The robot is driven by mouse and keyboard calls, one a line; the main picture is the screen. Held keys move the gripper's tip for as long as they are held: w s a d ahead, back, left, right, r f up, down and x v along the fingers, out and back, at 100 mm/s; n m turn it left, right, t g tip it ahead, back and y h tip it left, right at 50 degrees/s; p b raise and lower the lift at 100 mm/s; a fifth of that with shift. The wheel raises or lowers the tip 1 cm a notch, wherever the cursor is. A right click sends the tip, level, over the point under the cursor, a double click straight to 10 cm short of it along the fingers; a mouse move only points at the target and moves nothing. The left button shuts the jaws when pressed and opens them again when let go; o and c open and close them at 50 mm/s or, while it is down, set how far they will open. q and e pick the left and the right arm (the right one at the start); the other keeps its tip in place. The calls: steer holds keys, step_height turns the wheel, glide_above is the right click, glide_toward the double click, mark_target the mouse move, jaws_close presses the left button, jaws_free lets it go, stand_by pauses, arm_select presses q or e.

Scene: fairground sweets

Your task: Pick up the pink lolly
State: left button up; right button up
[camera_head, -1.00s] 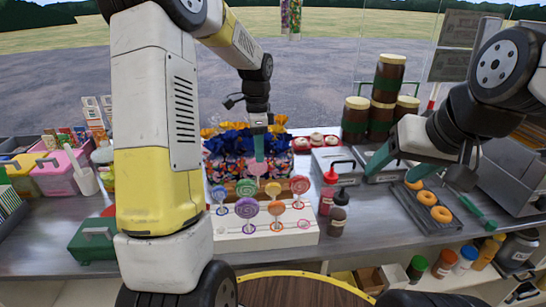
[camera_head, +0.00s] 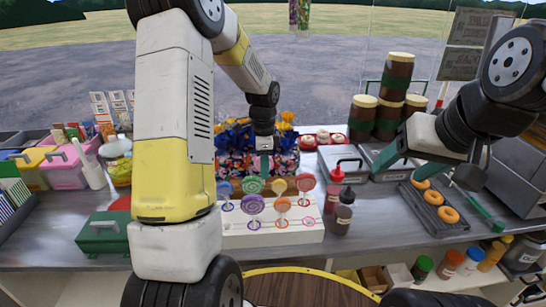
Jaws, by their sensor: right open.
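A reddish-pink lolly (camera_head: 305,182) stands upright at the right end of the back row on the white stepped stand (camera_head: 310,233). Blue (camera_head: 225,188), green (camera_head: 252,184) and yellow-orange (camera_head: 279,186) lollies share that row. Purple (camera_head: 253,203) and orange (camera_head: 282,205) lollies stand in front. My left gripper (camera_head: 264,168) points down just behind the green and yellow-orange lollies, left of the pink one. Its teal fingers are seen edge-on, so its opening is unclear. My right gripper (camera_head: 432,182) is open and empty, its fingers spread wide above the doughnut tray.
A doughnut tray (camera_head: 428,205) lies right, stacked jars (camera_head: 390,105) behind. A green box (camera_head: 103,235) sits left.

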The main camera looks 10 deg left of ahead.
arm_select(q)
jaws_close()
step_height(320, 180, up, 10)
stand_by(0.5)
steer(key=shift+r, duration=0.1)
